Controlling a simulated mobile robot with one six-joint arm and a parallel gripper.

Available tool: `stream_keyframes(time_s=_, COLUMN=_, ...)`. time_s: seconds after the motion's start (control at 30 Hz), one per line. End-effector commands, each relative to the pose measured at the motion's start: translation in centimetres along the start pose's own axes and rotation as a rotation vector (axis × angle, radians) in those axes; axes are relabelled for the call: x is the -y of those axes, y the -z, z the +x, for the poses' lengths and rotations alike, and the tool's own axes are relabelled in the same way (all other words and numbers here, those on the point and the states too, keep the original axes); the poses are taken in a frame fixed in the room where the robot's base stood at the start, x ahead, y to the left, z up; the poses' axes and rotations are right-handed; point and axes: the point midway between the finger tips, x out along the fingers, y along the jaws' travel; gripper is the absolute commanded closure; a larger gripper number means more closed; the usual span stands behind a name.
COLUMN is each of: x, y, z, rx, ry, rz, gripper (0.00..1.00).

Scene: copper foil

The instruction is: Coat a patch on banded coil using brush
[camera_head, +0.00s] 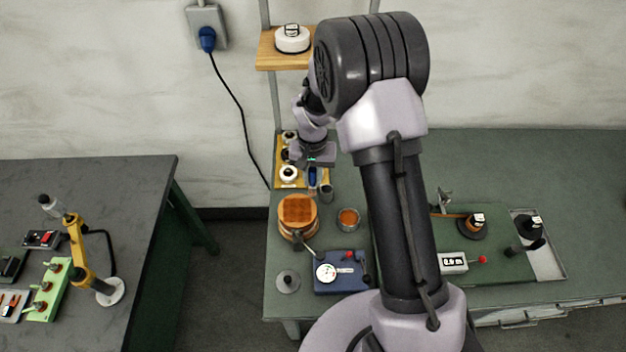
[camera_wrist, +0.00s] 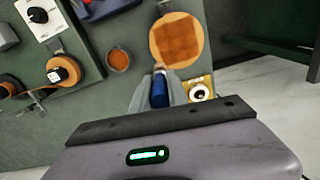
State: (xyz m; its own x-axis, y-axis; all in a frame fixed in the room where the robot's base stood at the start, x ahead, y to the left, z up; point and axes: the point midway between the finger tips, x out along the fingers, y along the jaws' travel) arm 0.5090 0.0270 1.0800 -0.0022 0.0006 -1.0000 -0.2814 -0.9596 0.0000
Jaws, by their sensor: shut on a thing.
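A round, copper-coloured drum (camera_head: 297,227), which I take for the banded coil, stands on the bench below my gripper. It also shows in the wrist view (camera_wrist: 198,37), with a darker brown, gridded square patch on its top. My gripper (camera_head: 313,166) is shut on the blue-handled brush (camera_head: 312,178), behind the coil in the head view. In the wrist view, my gripper (camera_wrist: 160,98) has the brush's blue handle (camera_wrist: 160,91) between its grey fingers. The brush tip points towards the coil's edge; I cannot tell whether they touch.
A small cup of orange-brown material (camera_head: 348,218) stands right of the coil. A blue box with a dial (camera_head: 341,272) and a grey round piece (camera_head: 288,281) are in front. A dark cup (camera_head: 326,193) is close to the brush. A yellow board with knobs (camera_head: 289,183) is behind the coil.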

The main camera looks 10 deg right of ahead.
Motion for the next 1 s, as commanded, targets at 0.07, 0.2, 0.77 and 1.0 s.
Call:
stream_keyframes(time_s=0.07, x=0.0, y=0.1, z=-1.0, rx=-0.001, ry=0.000, rz=0.000, gripper=1.00)
stream_keyframes(time_s=0.2, x=0.0, y=0.1, z=-2.3, rx=-0.002, ry=0.000, rz=0.000, gripper=1.00)
stream_keyframes(time_s=0.77, x=0.0, y=0.1, z=-3.8, rx=-0.001, ry=0.000, rz=0.001, gripper=1.00)
stream_keyframes(time_s=1.0, x=0.0, y=0.1, z=-3.8, rx=-0.001, ry=0.000, rz=0.001, gripper=1.00)
